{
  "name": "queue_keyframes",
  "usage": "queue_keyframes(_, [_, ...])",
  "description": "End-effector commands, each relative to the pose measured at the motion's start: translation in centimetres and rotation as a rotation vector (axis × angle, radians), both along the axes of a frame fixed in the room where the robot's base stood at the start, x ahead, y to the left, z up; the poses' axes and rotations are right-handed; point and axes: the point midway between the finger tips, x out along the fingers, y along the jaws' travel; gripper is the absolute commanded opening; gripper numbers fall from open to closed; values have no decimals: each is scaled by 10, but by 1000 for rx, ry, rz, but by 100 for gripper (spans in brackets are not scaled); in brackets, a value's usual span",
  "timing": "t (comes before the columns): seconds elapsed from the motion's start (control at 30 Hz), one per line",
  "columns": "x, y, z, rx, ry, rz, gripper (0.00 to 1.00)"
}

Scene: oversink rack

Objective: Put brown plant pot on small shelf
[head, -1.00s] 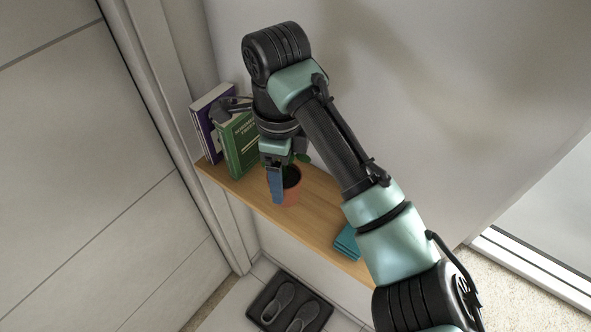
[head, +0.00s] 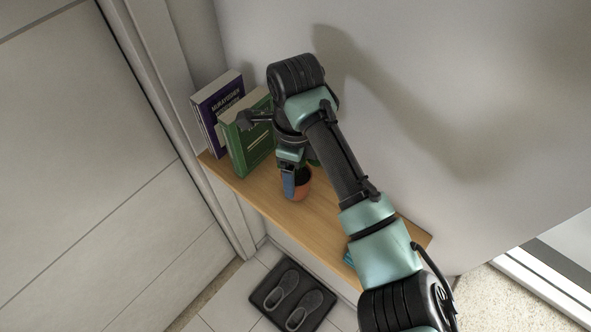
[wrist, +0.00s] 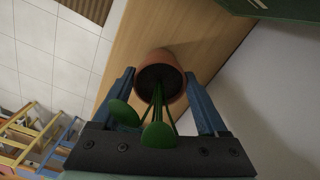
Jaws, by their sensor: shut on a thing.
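The brown plant pot (head: 300,187), terracotta-coloured with a green plant in it, is between the blue fingers of my gripper (head: 291,186). In the wrist view the pot (wrist: 162,67) sits between the fingertips of my gripper (wrist: 159,78), and its leaves and stems hang toward the camera. My gripper is shut on the pot. The small shelf (head: 250,191) is a light wooden board along the wall, and the pot is over its front part. I cannot tell whether the pot's base touches the board. The wooden shelf also fills the middle of the wrist view (wrist: 205,30).
A green book (head: 248,145) and a purple book (head: 215,100) stand at the shelf's left end, close to my wrist. A dark mat (head: 262,295) with grey shoes lies on the floor below.

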Motion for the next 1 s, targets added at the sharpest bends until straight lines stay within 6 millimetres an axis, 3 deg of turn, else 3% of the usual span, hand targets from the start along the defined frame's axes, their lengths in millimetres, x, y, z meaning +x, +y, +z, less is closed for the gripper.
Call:
queue_keyframes(0.4, [0,0,-8,1,0,0,9])
queue_keyframes(0.43, [0,0,-8,0,-1,0,80])
queue_keyframes(0.53, [0,0,-8,0,-1,0,98])
queue_keyframes(0.87, [0,0,-4,0,-2,1,100])
queue_keyframes(1.0, [1,1,13,2,-6,2,100])
